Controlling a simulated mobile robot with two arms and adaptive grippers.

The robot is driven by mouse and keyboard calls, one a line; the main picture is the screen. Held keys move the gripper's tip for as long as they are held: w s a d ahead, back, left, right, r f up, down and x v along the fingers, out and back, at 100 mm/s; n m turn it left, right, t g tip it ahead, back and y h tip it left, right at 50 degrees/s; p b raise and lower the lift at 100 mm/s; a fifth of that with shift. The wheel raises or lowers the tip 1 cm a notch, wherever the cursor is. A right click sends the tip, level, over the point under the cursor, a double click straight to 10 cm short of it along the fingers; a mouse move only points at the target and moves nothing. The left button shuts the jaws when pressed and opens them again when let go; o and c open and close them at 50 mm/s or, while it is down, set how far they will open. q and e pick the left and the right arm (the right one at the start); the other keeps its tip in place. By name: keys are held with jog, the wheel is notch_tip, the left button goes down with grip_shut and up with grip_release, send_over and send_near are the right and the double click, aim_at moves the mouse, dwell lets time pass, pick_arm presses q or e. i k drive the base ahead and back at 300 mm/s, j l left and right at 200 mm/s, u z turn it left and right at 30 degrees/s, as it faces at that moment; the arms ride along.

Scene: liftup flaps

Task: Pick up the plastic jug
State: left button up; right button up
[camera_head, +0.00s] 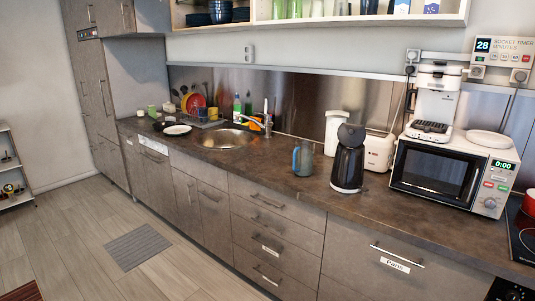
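A blue, see-through jug (303,158), which looks like the plastic jug, stands upright on the dark countertop (262,178), right of the sink. A black and grey kettle (347,165) stands to its right and nearer the counter's front edge. A white upright container (334,128) stands behind the two, partly hidden by the kettle. Neither of my grippers shows in the head view.
A white toaster (378,152) and a microwave (452,174) with a coffee maker (435,100) on top stand to the right. The sink (222,139) and its tap lie left of the jug. The counter in front of the jug is clear. Open shelves hang above.

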aim_at(303, 154)
jog(key=i+j+u, duration=0.15)
jog(key=i, duration=0.3)
jog(key=i+u, duration=0.1)
jog(key=i, duration=0.35)
